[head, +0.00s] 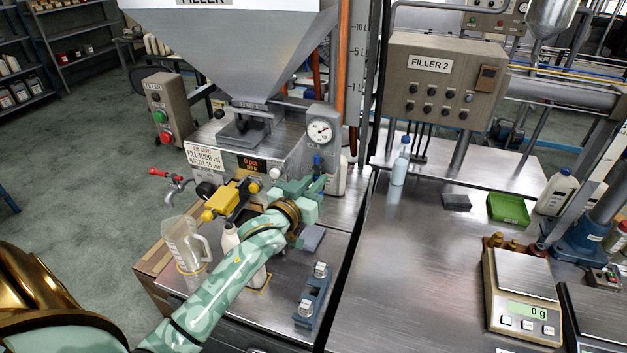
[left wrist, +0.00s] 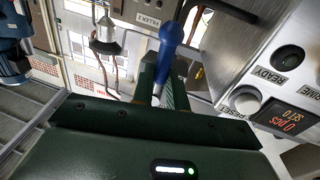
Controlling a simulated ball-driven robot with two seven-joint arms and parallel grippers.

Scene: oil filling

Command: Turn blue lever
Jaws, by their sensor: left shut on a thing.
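The blue lever (head: 317,161) stands upright on the filler machine, just below the round dial gauge. My left gripper (head: 316,184) reaches in from the lower left and is shut on the blue lever. In the left wrist view the blue lever (left wrist: 170,38) shows its rounded knob and shaft between the two dark green fingers of the gripper (left wrist: 160,88). The lower end of the lever is hidden by the fingers. My right gripper is not in view.
The filler machine (head: 290,135) has a display, a yellow valve (head: 232,197) and a red-handled tap (head: 165,174) left of my gripper. A clear jug (head: 185,243) and a white bottle stand below. The steel bench on the right is mostly clear, with a scale (head: 522,300).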

